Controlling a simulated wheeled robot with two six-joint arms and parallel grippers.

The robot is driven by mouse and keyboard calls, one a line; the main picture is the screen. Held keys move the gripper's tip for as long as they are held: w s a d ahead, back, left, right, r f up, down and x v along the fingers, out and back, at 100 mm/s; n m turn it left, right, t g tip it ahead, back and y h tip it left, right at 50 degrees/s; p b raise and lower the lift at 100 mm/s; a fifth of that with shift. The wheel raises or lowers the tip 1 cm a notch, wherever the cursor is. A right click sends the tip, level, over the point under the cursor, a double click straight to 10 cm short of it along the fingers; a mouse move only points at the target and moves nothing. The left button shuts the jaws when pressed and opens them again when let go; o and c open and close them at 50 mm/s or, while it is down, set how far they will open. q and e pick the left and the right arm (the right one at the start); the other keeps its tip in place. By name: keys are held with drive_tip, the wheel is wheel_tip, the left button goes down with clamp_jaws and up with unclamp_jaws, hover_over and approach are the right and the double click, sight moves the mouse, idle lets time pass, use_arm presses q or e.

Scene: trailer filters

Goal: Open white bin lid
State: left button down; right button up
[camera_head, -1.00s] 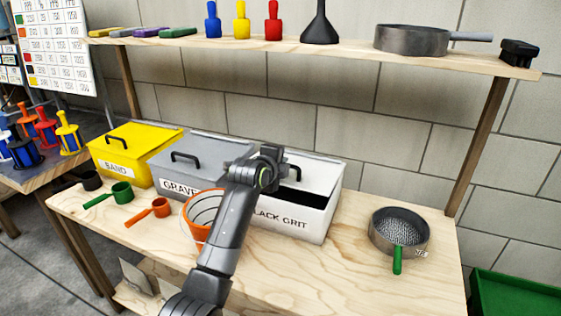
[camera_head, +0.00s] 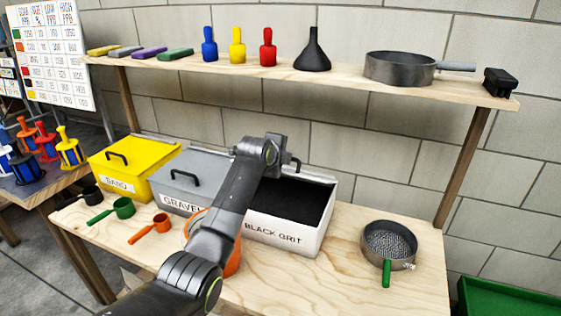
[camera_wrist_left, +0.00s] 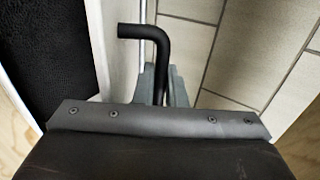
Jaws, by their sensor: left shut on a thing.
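The white bin (camera_head: 283,238), labelled BLACK GRIT, stands on the wooden bench with its top open and dark grit (camera_head: 290,203) showing inside. Its lid is raised at the back; in the wrist view the white lid (camera_wrist_left: 118,40) shows as a steep panel beside the grit. The lid's black bent handle (camera_wrist_left: 155,40) stands out from it. My left gripper (camera_head: 292,164) is at the back of the bin, shut on the handle; its grey fingers (camera_wrist_left: 165,88) show around the handle's lower part. My forearm hides the bin's left side. My right gripper is out of view.
A grey GRAVEL bin (camera_head: 180,203) and a yellow SAND bin (camera_head: 125,185) stand to the left, both closed. An orange bucket (camera_head: 233,263) is partly behind my arm. A sieve (camera_head: 388,243) lies to the right. A shelf (camera_head: 300,72) runs above.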

use_arm(q)
drive_tip(key=shift+w+r, duration=0.15)
drive_tip(key=shift+r, duration=0.1)
drive_tip(key=c, duration=1.6)
unclamp_jaws()
drive_tip(key=shift+f, duration=0.1)
drive_tip(key=b+v, duration=0.1)
drive_tip(key=v, duration=1.6)
drive_tip(key=shift+s, duration=0.25)
